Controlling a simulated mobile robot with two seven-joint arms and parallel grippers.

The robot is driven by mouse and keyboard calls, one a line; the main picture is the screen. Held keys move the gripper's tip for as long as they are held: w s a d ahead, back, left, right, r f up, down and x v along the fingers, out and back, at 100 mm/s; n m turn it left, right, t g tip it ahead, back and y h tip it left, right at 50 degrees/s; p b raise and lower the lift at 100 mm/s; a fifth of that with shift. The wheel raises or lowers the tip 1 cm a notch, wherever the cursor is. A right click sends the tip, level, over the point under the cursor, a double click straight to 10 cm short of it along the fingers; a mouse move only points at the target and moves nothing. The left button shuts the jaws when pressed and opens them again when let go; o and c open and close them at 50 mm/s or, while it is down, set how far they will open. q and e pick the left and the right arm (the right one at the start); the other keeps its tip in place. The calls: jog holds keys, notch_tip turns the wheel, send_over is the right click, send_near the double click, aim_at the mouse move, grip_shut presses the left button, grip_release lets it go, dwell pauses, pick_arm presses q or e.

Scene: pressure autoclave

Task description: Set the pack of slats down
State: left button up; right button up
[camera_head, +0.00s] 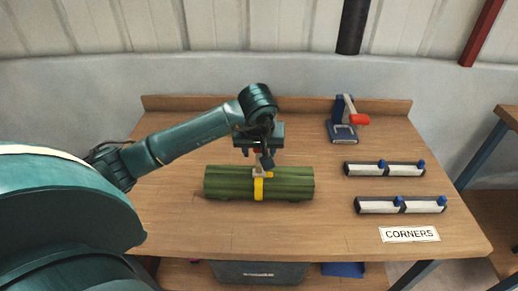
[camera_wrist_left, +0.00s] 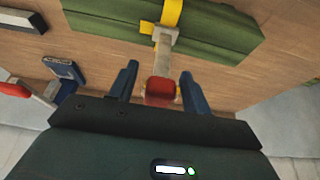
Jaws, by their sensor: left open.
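The pack of slats (camera_head: 225,183) is a dark green bundle with a yellow strap (camera_head: 258,188) around its middle. It appears to lie flat on the wooden table, lengthwise left to right. In the left wrist view the pack (camera_wrist_left: 215,35) shows at the top, with a pale metal buckle or lever on the strap ending in a red grip (camera_wrist_left: 160,91). My left gripper (camera_wrist_left: 157,85) is open, its two blue fingers apart on either side of the red grip. In the head view my left gripper (camera_head: 264,160) is just above and behind the pack's middle. My right gripper is out of view.
A blue tool with a red handle (camera_head: 360,119) stands at the back right. Two dark racks with pale strips and blue clips (camera_head: 384,169) lie at the right, above a CORNERS label (camera_head: 409,234). Table room (camera_head: 190,225) is free in front. A grey bin (camera_head: 258,272) sits below.

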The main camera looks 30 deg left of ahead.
pick_arm(q)
jog(key=shift+r, duration=0.3)
jog(key=v, duration=1.1)
jog(key=shift+s+d+r, duration=0.15)
jog(key=shift+s+r, duration=0.05)
jog(key=shift+r, duration=0.05)
